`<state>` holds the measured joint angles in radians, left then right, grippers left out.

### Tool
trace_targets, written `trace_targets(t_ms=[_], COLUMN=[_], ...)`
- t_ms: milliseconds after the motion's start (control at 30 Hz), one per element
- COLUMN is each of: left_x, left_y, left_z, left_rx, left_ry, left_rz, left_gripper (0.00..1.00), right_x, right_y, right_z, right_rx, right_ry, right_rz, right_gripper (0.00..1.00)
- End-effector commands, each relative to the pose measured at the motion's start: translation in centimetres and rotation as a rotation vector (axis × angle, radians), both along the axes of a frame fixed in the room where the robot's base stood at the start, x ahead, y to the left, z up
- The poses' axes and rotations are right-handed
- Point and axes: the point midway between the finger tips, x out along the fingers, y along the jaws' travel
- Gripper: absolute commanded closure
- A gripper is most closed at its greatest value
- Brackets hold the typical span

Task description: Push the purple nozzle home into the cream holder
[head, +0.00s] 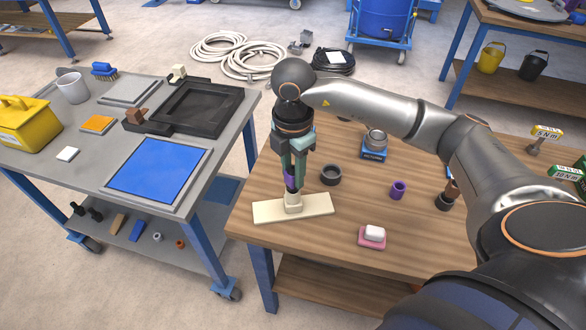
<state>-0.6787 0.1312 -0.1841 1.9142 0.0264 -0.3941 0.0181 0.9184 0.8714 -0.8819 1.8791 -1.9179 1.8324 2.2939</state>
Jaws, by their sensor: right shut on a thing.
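The cream holder (292,206) is a small upright socket on a flat cream base plate (259,211) near the left front corner of the wooden table. The purple nozzle (290,182) is upright, directly over the holder's top. My right gripper (292,174) points straight down and is shut on the nozzle. The fingers hide much of the nozzle. Its lower end meets the holder's mouth; how deep it sits I cannot tell. My left gripper is not in view.
On the wooden table (336,252) stand a dark ring (331,175), a purple ring (398,189), a pink dish with a white block (372,237) and a blue-based device (374,145). A grey cart (110,205) with trays is at left, across a gap.

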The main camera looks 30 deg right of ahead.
Motion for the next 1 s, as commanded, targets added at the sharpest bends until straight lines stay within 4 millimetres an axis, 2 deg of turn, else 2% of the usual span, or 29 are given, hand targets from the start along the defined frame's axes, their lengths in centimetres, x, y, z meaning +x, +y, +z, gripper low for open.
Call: trace_targets(t_ms=[500,533,833,1000], left_x=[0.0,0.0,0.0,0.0], left_y=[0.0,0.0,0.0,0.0], left_z=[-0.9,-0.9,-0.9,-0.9], left_rx=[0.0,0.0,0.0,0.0], left_ry=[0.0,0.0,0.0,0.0], left_rz=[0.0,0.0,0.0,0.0], left_gripper=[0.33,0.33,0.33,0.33], right_x=[0.0,0.0,0.0,0.0], right_y=[0.0,0.0,0.0,0.0], right_z=[-1.3,-1.3,-1.2,-1.2], right_rx=[0.0,0.0,0.0,0.0], right_ry=[0.001,0.001,0.001,0.0], right_rz=[0.0,0.0,0.0,0.0], right_gripper=[1.0,0.61,0.29,0.29])
